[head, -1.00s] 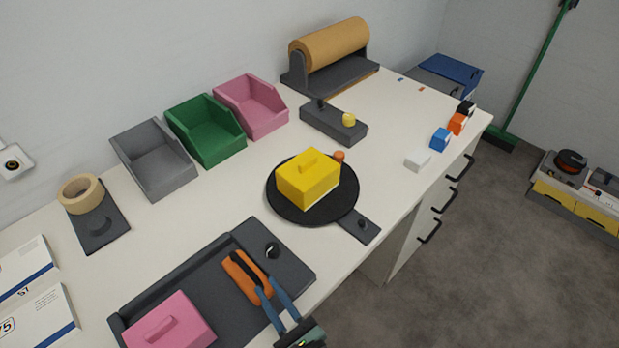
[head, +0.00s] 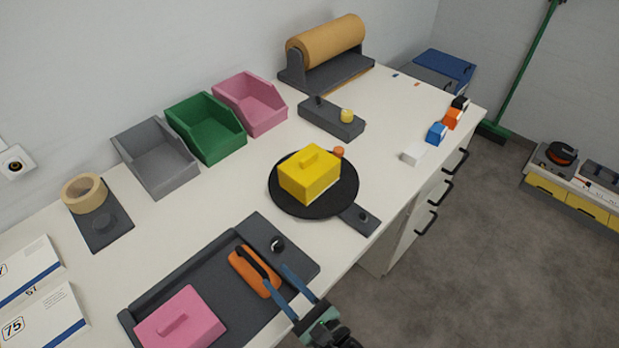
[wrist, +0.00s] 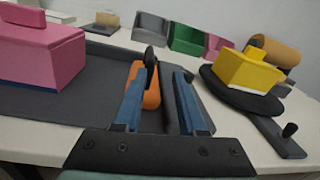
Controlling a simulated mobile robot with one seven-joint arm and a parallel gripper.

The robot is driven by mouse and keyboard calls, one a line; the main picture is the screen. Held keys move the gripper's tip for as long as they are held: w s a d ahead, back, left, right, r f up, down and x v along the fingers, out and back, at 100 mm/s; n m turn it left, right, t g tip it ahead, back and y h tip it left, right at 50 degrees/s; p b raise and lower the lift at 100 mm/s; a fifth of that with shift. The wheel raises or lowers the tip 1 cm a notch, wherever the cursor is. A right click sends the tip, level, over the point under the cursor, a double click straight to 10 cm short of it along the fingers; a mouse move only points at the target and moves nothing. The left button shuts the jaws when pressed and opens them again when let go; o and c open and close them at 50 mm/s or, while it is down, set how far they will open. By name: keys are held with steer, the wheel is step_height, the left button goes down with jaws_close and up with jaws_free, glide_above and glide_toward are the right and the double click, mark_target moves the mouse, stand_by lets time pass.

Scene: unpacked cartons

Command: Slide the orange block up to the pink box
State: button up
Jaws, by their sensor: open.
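The orange block (head: 240,265), with a black handle on top, lies on a dark tray (head: 215,287) at the front of the bench. The pink box (head: 192,307), with its own pink handle, sits on the same tray to the left of the block, with bare tray between them. My gripper (head: 278,277) is open and empty, at the near right end of the orange block. In the wrist view the blue fingers of my gripper (wrist: 158,80) point at the block (wrist: 153,98), and the left finger overlaps its near side. The pink box (wrist: 45,58) stands at upper left there.
A yellow box (head: 308,185) sits on a black round plate (head: 335,207) to the right of the tray. A dark knob (head: 277,243) stands on the tray's far right. Grey, green and pink open bins (head: 255,112) line the wall. Small coloured blocks sit near the bench edge.

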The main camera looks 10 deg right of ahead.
steer(key=shift+n+g+y, duration=0.3)
steer(key=shift+n+y, duration=0.3)
steer(key=s, duration=0.1)
steer(key=s+b, duration=0.1)
steer(key=s, duration=0.2)
steer(key=shift+a+b, duration=0.3)
steer(key=shift+a, duration=0.05)
steer(key=w+d+r+m+t+h+b, duration=0.3)
steer(key=w+r+m+t+b, duration=0.4)
steer(key=w+r+m+b, duration=0.3)
steer(key=s+d+r+m+t+h+b, duration=0.1)
steer(key=d+r+m+t+h+b, duration=0.1)
steer(key=r+m+h+b, duration=0.2)
steer(key=s+d+r+m+t+h+b, duration=0.1)
steer(key=r+m+h+b, duration=0.3)
steer(key=r+m, duration=0.6)
steer(key=shift+d+r+m+t+h, duration=0.45)
steer(key=shift+m+t, duration=0.45)
steer(key=shift+m, duration=1.2)
